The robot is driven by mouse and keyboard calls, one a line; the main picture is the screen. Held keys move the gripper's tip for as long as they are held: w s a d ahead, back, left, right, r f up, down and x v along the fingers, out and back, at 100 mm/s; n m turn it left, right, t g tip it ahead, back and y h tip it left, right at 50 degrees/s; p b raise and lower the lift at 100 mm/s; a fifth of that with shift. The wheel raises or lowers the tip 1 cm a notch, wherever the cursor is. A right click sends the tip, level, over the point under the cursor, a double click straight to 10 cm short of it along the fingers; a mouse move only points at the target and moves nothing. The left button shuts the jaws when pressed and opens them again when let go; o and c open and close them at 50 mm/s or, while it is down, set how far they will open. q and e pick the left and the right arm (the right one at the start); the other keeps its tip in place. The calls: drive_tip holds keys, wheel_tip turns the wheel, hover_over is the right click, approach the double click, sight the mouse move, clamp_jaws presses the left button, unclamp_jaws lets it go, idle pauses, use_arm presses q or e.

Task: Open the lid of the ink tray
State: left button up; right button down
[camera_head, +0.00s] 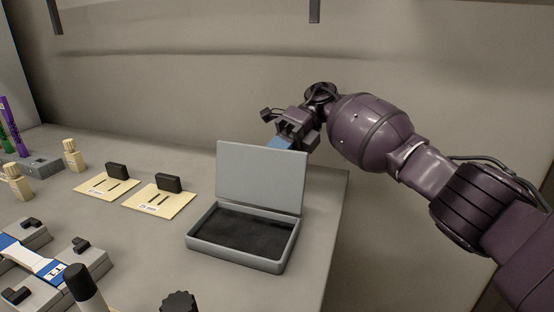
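The ink tray (240,262) is a grey box with a dark pad inside, standing near the right edge of the table. Its lid (262,177) stands raised, close to upright, at the back of the tray, and the dark pad is exposed. My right gripper (280,141) is behind the top edge of the lid, at its upper right. The lid partly hides the fingers, so I cannot tell whether they touch it or how far apart they are. My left gripper is not in view.
Two cream cards (159,202) with black blocks lie left of the tray. Cream bottles (73,155) and a grey holder with purple and green markers (7,128) are farther left. A grey fixture with a blue and white strip (35,262) and dark knobs (180,301) are in front.

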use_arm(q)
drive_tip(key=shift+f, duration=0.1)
use_arm(e)
drive_tip(key=shift+s+a+f, duration=0.1)
drive_tip(key=shift+a+f, duration=0.05)
drive_tip(key=shift+f, duration=0.15)
drive_tip(key=c, duration=1.1)
unclamp_jaws()
drive_tip(key=shift+a+r, duration=0.1)
drive_tip(key=shift+r, duration=0.2)
use_arm(q)
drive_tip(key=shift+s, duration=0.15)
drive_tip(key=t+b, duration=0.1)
drive_tip(key=b, duration=0.2)
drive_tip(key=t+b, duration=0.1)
drive_tip(key=b, duration=0.3)
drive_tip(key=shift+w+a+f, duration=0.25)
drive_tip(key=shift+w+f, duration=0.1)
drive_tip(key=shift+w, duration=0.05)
use_arm(e)
drive_tip(key=v, duration=1.1)
drive_tip(key=shift+f, duration=0.15)
